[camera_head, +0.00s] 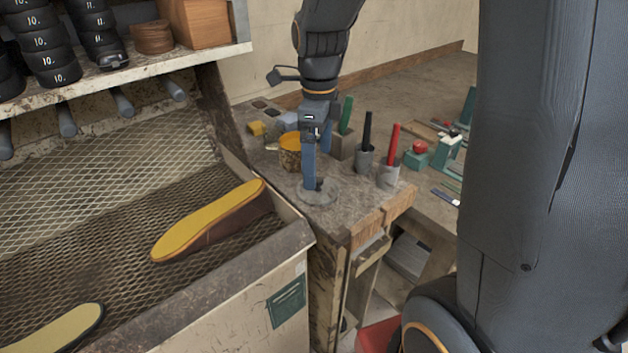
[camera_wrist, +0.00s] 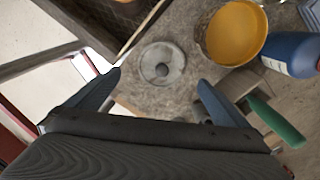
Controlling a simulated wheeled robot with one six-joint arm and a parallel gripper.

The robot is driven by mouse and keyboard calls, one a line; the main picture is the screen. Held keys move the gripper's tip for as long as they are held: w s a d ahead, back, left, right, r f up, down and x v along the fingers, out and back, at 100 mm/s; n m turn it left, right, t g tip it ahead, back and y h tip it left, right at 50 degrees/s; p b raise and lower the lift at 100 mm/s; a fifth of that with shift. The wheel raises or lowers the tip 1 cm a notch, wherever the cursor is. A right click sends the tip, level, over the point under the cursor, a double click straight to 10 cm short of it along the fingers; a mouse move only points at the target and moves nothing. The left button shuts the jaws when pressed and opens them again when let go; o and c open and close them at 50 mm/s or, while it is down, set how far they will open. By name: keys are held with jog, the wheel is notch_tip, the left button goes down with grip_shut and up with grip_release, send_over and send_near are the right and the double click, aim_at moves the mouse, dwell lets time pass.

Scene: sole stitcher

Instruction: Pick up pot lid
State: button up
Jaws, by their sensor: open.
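The pot lid is a round grey disc with a small knob at its centre; in the wrist view the lid (camera_wrist: 162,64) lies flat on the worn bench top, ahead of and between my fingers. In the head view the lid (camera_head: 317,193) sits near the bench's left edge, partly hidden behind my gripper (camera_head: 316,186), which points down over it. In the wrist view my gripper (camera_wrist: 160,82) has its two blue-grey fingers spread apart with nothing between them. I cannot tell from the head view whether a finger touches the lid.
A pot of yellow-orange stuff (camera_head: 290,150) stands close behind the lid. Cups holding black (camera_head: 366,158) and red-handled (camera_head: 389,172) tools stand to the right. A mesh tray (camera_head: 120,245) with yellow soles (camera_head: 208,220) lies left. A blue bottle (camera_wrist: 290,53) is near the pot.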

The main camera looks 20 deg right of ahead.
aim_at(319, 179)
jog(key=shift+w+d+f+p, duration=0.1)
jog(key=shift+f+p, duration=0.55)
jog(key=shift+f, duration=1.1)
jog(key=shift+d+f+p, duration=0.1)
jog(key=shift+f+p, duration=0.5)
jog(key=shift+f, duration=1.15)
jog(key=c, duration=1)
